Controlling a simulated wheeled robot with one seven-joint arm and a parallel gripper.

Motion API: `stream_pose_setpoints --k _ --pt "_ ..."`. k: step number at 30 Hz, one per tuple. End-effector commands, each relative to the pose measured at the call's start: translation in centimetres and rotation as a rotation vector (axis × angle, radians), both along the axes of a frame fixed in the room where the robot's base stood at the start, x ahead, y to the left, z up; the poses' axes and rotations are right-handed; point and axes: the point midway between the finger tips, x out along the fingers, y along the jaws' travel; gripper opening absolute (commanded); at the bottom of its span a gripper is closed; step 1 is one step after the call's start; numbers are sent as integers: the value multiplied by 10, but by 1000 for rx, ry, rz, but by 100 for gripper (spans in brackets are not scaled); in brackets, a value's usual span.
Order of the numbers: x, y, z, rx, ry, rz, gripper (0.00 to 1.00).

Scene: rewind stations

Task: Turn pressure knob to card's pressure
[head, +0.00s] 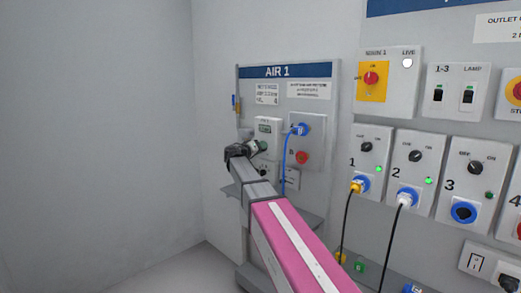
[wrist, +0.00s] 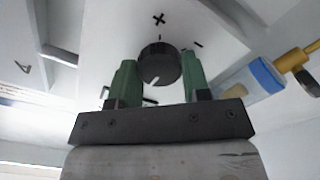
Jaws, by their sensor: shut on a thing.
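The pressure knob (wrist: 160,65) is black and round with a white pointer line, in the wrist view. Plus and minus marks are printed on the white plate beyond it. My gripper (wrist: 158,75) has its green fingers on either side of the knob and is shut on it. In the head view my gripper (head: 254,146) reaches the white regulator box on the AIR 1 panel (head: 318,75) and hides the knob. The box's small display (head: 265,128) shows above the gripper, but its reading is too small to read. White cards (head: 267,94) hang under the AIR 1 heading; their text is not legible.
A blue plug (head: 300,129) with a blue hose and a red button (head: 302,157) are just right of my gripper. Further right is a board with several numbered switches and sockets, with cables hanging from sockets 1 (head: 360,185) and 2 (head: 407,196). Left is bare wall.

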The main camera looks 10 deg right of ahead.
Motion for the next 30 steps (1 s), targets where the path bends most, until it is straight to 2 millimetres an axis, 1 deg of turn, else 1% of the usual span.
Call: stream_pose_setpoints --k 6,13,21,30 --pt "0 0 0 -99 136 0 20" --pt "0 1 -1 -170 235 1 20" --pt "0 1 -1 -208 288 1 20" --pt "0 1 -1 -213 294 1 20"
